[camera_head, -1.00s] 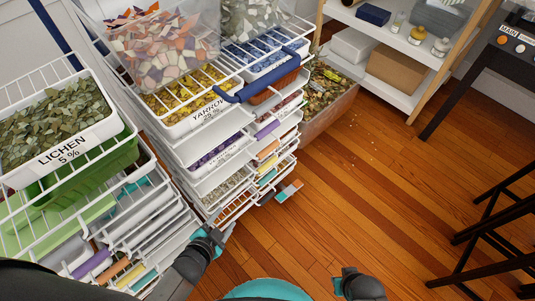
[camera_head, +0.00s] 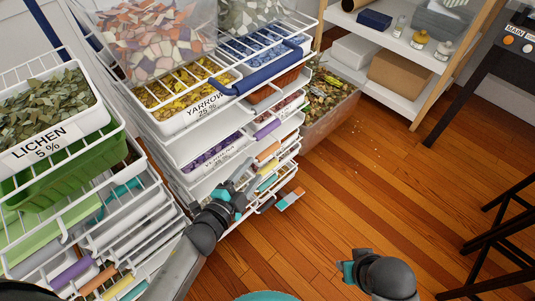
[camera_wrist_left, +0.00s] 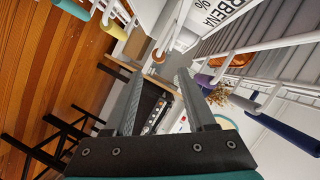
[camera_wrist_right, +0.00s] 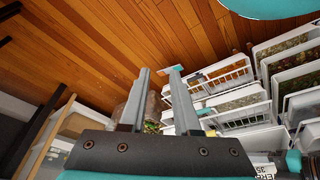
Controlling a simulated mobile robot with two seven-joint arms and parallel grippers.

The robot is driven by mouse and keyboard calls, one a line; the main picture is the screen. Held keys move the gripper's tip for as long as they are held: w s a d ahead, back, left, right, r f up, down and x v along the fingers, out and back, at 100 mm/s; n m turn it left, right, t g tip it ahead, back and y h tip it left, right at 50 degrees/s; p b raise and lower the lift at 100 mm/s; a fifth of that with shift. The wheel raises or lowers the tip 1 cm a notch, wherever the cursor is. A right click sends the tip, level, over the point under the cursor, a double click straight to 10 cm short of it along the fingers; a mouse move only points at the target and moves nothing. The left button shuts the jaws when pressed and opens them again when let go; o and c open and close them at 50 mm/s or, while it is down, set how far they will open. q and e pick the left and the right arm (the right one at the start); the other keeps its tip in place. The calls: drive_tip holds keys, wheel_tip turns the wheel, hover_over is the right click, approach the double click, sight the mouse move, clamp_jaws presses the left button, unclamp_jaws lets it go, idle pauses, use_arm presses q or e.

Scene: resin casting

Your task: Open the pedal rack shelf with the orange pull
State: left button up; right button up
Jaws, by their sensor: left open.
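The white wire rack on the right holds stacked shelves with coloured front pulls. Its orange pull (camera_head: 267,152) sits below the purple one (camera_head: 267,129) and above the yellow one. A second rack at left also has an orange pull (camera_head: 97,280).
A yarrow bin (camera_head: 190,115) and a blue pull (camera_head: 262,75) are higher on the right rack. A lichen bin (camera_head: 45,130) tops the left rack. A scrap crate (camera_head: 325,125) stands behind. Wooden floor to the right is open, with black stool legs at the edge.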

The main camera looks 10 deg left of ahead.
sight(263, 158)
use_arm(q)
drive_tip(key=b+x, duration=0.3)
drive_tip(key=x, duration=0.5)
drive_tip(key=shift+w+d+f, duration=0.1)
drive_tip(key=shift+f, duration=0.05)
drive_tip(key=shift+w+d+f, duration=0.1)
drive_tip(key=shift+w+d, duration=0.15)
drive_tip(key=shift+w, duration=0.4)
use_arm(e)
wheel_tip(263, 158, up, 7)
drive_tip(key=t, duration=0.1)
drive_tip(key=shift+w+a+t, duration=0.15)
drive_tip(key=shift+w+t, duration=0.15)
drive_tip(key=shift+r, duration=0.1)
use_arm(q)
clamp_jaws()
